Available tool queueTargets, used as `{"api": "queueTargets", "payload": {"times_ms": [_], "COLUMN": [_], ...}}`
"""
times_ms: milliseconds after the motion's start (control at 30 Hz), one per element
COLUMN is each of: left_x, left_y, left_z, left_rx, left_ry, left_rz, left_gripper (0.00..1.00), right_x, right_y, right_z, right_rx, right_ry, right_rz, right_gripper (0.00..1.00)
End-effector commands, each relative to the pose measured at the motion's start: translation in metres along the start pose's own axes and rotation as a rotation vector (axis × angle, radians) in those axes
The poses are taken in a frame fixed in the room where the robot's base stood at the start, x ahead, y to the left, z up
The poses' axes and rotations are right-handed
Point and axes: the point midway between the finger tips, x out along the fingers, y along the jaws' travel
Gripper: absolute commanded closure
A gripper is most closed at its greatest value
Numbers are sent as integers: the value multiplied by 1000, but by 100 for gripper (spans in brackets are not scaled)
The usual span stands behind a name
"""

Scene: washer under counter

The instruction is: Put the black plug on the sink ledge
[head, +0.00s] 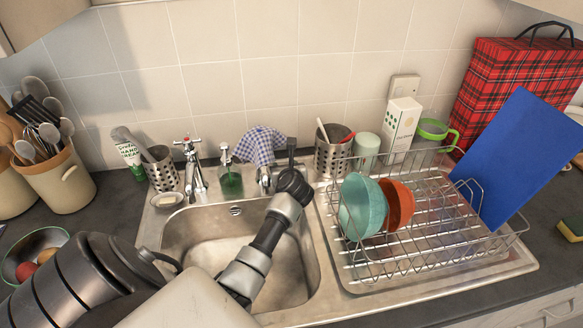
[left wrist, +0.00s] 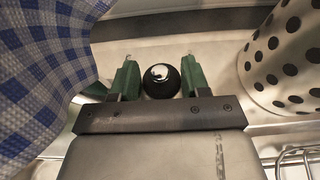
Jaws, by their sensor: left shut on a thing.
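The black plug (left wrist: 162,82) is a round dark knob with a white highlight, seen in the left wrist view. My left gripper (left wrist: 158,79) is shut on it, with one green finger on each side. In the head view my left gripper (head: 291,150) reaches over the back of the sink, between the checked cloth and a perforated steel holder. The plug is not distinguishable there. The steel sink ledge (head: 213,199) runs behind the basin (head: 205,245). I cannot tell whether the plug touches the ledge. My right gripper is not in view.
The blue checked cloth (left wrist: 42,60) is close on the left, and the perforated steel holder (left wrist: 285,55) close on the right. A tap (head: 193,165) and a green soap bottle (head: 230,180) stand further left. The dish rack (head: 440,255) with bowls fills the right.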

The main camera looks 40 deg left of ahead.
Motion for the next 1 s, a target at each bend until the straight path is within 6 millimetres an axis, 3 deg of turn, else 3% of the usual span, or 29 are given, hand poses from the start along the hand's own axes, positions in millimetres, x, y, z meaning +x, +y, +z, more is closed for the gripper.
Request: {"api": "queueTargets", "payload": {"times_ms": [67, 167, 400, 433, 500, 833, 1000], "left_x": [2, 2, 2, 3, 2, -1, -26], "left_y": [3, 3, 3, 3, 3, 3, 2], "left_z": [-5, -4, -6, -6, -6, -2, 1], "left_rx": [0, -1, -1, -1, -1, -1, -2], "left_ry": [3, 3, 3, 4, 3, 4, 6], "left_rz": [0, 0, 0, 0, 0, 0, -2], "left_gripper": [81, 81, 81, 53, 44, 44, 44], "right_x": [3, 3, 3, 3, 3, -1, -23], "right_y": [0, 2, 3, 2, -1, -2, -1], "right_z": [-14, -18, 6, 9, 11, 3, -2], "right_rx": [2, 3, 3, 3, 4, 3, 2], "right_ry": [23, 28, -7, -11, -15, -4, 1], "right_rz": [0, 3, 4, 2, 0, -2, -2], "right_gripper": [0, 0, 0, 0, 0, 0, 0]}}
